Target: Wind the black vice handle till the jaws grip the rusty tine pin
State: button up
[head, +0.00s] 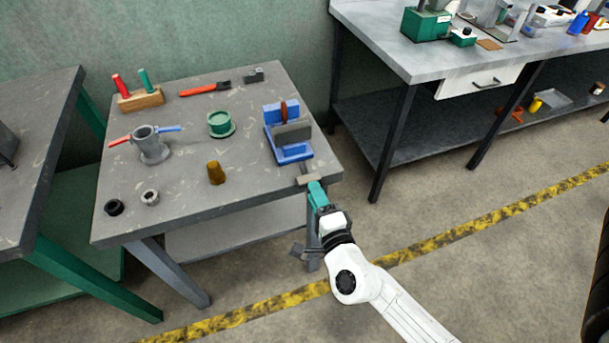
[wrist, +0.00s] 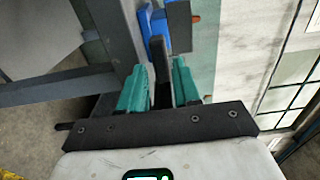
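The blue vice (head: 291,153) stands at the right end of the grey workbench (head: 190,190), with a grey jaw plate (head: 292,133). The rusty tine pin (head: 283,110) stands upright behind that plate; a bit of the pin (wrist: 196,18) shows in the wrist view. Whether the jaws touch it is unclear. My gripper (head: 315,188) is at the bench's front right edge, just in front of the vice. In the wrist view, a dark bar (wrist: 160,72), apparently the vice handle, lies between my teal fingers (wrist: 161,82). Any small gap beside it is unclear.
A second bench (head: 385,40) stands right, beyond open floor.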

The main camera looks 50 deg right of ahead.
aim_at(306, 173)
jog(key=x, duration=0.6)
jog(key=shift+w+d, duration=0.25)
jog(key=shift+w, duration=0.05)
jog(key=shift+c, duration=0.3)
grip_shut()
